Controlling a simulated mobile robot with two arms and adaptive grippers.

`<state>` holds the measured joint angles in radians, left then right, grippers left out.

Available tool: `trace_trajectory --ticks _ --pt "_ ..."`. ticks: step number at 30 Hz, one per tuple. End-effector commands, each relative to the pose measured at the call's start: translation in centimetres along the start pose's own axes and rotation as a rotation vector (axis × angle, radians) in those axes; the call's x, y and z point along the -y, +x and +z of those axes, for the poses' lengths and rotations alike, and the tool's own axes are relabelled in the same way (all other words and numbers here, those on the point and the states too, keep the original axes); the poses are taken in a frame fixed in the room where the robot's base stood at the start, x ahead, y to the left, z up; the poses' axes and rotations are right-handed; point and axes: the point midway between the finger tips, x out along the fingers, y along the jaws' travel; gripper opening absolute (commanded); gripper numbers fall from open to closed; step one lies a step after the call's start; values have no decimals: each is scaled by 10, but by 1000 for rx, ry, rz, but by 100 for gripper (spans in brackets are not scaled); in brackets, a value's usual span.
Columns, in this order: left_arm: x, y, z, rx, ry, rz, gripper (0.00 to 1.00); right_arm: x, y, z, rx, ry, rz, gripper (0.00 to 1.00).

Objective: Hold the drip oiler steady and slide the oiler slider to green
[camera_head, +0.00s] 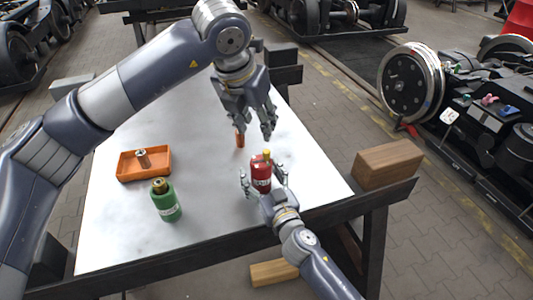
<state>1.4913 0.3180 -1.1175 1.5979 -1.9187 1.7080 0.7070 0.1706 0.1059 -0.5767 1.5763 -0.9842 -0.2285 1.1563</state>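A red canister-like body with a white label (261,179) and a small yellow top (267,153) stands upright near the front edge of the table; it may be the drip oiler. I cannot make out a slider or a green mark on it. My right gripper (262,176) comes from the front with its fingers spread on either side of the red body. A gap shows at its left finger; contact on the right is unclear. My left gripper (254,128) hangs above and behind the red body, pointing down, fingers apart and empty.
A small copper-coloured cylinder (240,140) stands below my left gripper. A green bottle (166,203) and an orange tray (127,175) holding a small metal part (142,157) are on the left. The white tabletop (215,225) is otherwise mostly clear.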

Motion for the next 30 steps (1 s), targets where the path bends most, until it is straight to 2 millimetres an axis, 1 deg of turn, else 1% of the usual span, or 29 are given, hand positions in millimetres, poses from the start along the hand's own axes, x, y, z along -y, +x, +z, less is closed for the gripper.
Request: trace_trajectory --ticks 8,11,13,17,24,27,30 --pt "0 0 0 0 0 0 39 0 0 0 0 0 0 70" --pt "0 0 0 0 0 0 39 0 -4 0 0 0 0 70" --pt "0 0 0 0 0 0 39 0 -11 1 1 1 0 70" --pt "0 0 0 0 0 0 39 0 -33 1 2 2 0 70" --pt "0 0 0 0 0 0 39 0 -80 1 2 4 0 70" --pt "0 0 0 0 0 0 39 0 -96 1 3 3 0 70" --pt "0 0 0 0 0 0 39 0 -108 1 2 1 0 70"
